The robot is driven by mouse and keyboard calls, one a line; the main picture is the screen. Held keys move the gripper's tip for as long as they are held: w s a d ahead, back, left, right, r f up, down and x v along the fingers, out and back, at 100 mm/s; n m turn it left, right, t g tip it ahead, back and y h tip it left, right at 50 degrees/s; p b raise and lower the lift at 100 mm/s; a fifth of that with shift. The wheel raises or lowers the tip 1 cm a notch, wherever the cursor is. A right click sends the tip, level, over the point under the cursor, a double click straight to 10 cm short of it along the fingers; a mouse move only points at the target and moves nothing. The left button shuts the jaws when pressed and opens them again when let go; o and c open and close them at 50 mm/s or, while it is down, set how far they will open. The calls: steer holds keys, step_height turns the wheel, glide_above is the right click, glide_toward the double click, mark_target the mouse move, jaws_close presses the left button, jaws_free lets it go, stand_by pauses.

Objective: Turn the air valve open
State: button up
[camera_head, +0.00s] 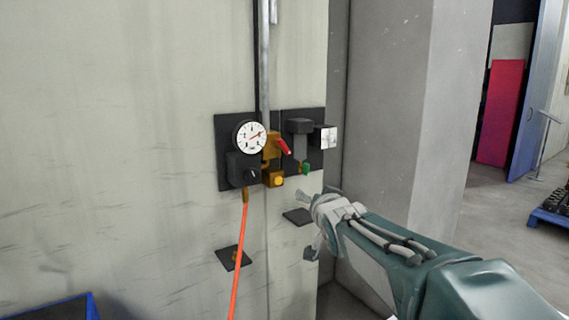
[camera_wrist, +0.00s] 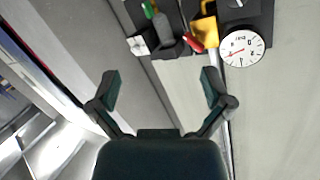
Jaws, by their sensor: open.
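The air valve has a red handle (camera_head: 284,146) on a yellow brass body (camera_head: 271,147), mounted on a dark plate on the wall. The handle slants down to the right. In the wrist view the red handle (camera_wrist: 194,42) shows near the top, beside the yellow body (camera_wrist: 204,29). My gripper (camera_wrist: 160,84) is open and empty, its two fingers spread apart, with the handle beyond the fingers and apart from them. In the head view my gripper (camera_head: 315,225) is below and to the right of the valve, partly hidden by my arm.
A round white gauge (camera_head: 250,137) sits left of the valve. A black regulator unit (camera_head: 300,127) with a green part (camera_head: 306,169) is close to its right. An orange hose (camera_head: 239,260) hangs below. A grey pillar (camera_head: 385,110) stands to the right.

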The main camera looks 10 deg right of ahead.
mark_target(284, 149)
steer(key=w+a+r+m+t, duration=0.1)
steer(key=w+r+m, duration=0.1)
steer(key=w, duration=0.5)
steer(key=w+a+r+m+t+y, duration=0.1)
steer(key=w+r+m+t, duration=0.1)
steer(key=w, duration=0.5)
steer(key=w+a+r+m+t+y, duration=0.1)
steer(key=w+r+m, duration=0.1)
steer(key=w, duration=0.6)
steer(key=shift+w+a+r+t, duration=0.1)
steer(key=shift+a+t, duration=0.1)
steer(key=shift+t, duration=0.1)
steer(key=c, duration=1)
